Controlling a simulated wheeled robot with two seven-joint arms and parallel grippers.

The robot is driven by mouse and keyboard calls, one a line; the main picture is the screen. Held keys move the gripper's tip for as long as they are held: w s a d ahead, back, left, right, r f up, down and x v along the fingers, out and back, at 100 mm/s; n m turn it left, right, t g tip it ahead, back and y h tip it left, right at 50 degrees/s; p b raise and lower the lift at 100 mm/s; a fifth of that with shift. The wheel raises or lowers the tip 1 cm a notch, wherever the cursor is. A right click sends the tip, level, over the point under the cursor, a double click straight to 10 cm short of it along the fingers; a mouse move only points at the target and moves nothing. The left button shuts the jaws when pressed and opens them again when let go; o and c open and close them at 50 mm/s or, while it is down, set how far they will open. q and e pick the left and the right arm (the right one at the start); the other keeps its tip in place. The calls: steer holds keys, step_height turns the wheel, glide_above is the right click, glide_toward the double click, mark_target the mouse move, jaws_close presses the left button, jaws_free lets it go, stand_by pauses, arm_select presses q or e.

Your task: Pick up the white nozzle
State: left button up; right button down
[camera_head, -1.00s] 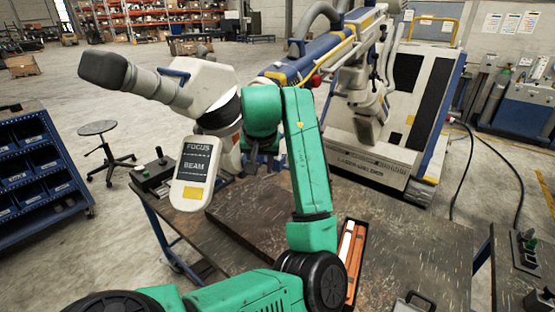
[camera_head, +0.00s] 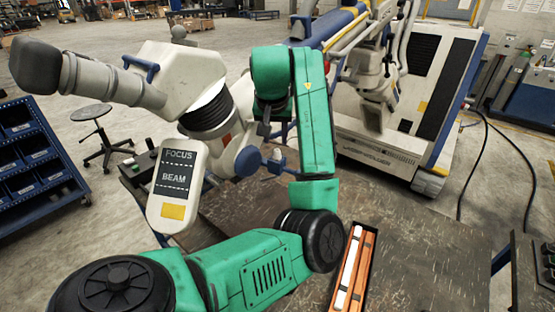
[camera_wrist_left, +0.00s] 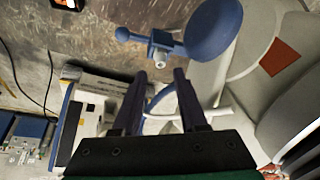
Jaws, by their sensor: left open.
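The small white nozzle (camera_wrist_left: 160,60) sits at the blue clamp (camera_wrist_left: 163,42) on the microscope arm in the left wrist view. It lies just beyond the tips of my left gripper (camera_wrist_left: 160,76), roughly between them, with no contact visible. My left gripper is open and empty. In the head view, the nozzle (camera_head: 277,155) is a small pale piece beside the blue joint of the microscope, close to my green left arm. There, the dark fingers of my left gripper (camera_head: 263,127) are partly hidden. My right gripper is not in view.
The white microscope body (camera_head: 178,78) and its FOCUS/BEAM panel (camera_head: 175,187) stand left of my arm. A tray (camera_head: 367,245) with white and orange sticks lies on the dark worktable (camera_head: 430,245). A large laser welding machine (camera_head: 385,150) stands behind.

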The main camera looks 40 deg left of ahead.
mark_target(277, 151)
arm_select(q)
steer(key=p+x, duration=0.1)
steer(key=x, duration=0.1)
steer(key=w+p+x, duration=0.1)
steer(key=x, duration=0.2)
steer(key=a+p+x, duration=0.1)
steer(key=x, duration=0.2)
steer(key=shift+w+r, duration=0.2)
steer(key=shift+r, duration=0.1)
steer(key=shift+d+f, duration=0.1)
steer(key=shift+f, duration=0.05)
steer(key=shift+s, duration=0.2)
steer(key=shift+d, duration=0.1)
steer(key=shift+c, duration=0.9)
jaws_close()
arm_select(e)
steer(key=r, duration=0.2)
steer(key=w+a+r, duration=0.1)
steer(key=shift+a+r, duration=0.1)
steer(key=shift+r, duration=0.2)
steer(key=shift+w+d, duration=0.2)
